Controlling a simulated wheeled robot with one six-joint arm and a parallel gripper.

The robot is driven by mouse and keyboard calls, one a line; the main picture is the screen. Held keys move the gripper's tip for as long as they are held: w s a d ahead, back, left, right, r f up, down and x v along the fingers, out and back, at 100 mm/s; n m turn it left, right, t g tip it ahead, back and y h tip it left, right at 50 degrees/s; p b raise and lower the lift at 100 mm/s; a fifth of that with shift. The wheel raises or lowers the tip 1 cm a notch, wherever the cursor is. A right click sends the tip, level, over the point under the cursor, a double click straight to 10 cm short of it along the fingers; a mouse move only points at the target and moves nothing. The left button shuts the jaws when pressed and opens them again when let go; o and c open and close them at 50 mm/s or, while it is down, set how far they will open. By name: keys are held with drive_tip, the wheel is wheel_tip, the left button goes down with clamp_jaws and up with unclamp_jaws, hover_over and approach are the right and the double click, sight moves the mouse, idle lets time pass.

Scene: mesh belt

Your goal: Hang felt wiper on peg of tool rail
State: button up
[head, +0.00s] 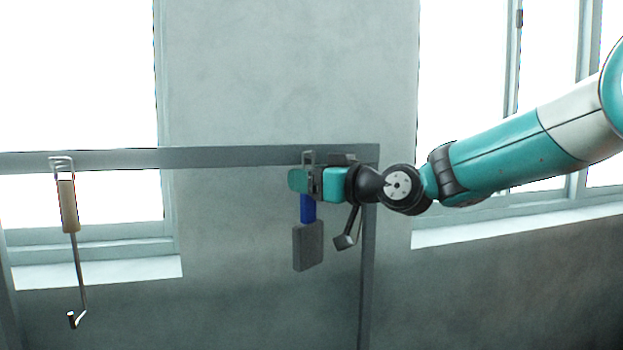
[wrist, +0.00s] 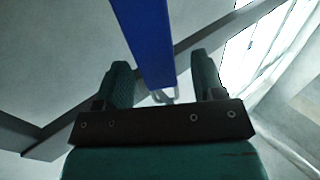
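The felt wiper has a blue handle (head: 307,209) and a grey felt block (head: 308,247). It is upright, block down, in front of the tool rail (head: 230,156) near its right end. A metal loop (head: 308,157) at its top overlaps the rail; the peg is hidden, so I cannot tell if the loop is around it. My gripper (head: 300,181) is at the upper handle. In the wrist view the blue handle (wrist: 147,40) lies between my gripper's fingers (wrist: 162,82) with a gap on each side. The loop (wrist: 164,96) shows just beyond the handle's end.
A tool with a tan handle (head: 68,205) and hooked metal end hangs from the rail at the left. A dark-ended tool (head: 346,240) hangs just right of the wiper, close below my gripper. The rail's right post (head: 367,290) stands beside it. The middle of the rail is free.

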drive_tip(key=b+v, duration=0.8)
drive_tip(key=v, duration=0.8)
drive_tip(key=s+a+f+m+g+h, duration=0.1)
drive_tip(key=s+a+f+g+h, duration=0.15)
drive_tip(key=s+f, duration=0.35)
drive_tip(key=s+a+f+g+h, duration=0.1)
drive_tip(key=s+a+f+g, duration=0.15)
drive_tip(key=f, duration=0.55)
drive_tip(key=s+d+f+g+h, duration=0.2)
drive_tip(key=s+f+g, duration=0.1)
drive_tip(key=s+f, duration=0.3)
drive_tip(key=s+d+f+m+g+h, duration=0.1)
drive_tip(key=s+d+f+g+h, duration=0.1)
drive_tip(key=s+f, duration=0.4)
drive_tip(key=s+g+h, duration=0.1)
drive_tip(key=s+g, duration=0.1)
drive_tip(key=s, duration=0.2)
drive_tip(key=shift+s+f, duration=0.15)
drive_tip(key=shift+f, duration=0.15)
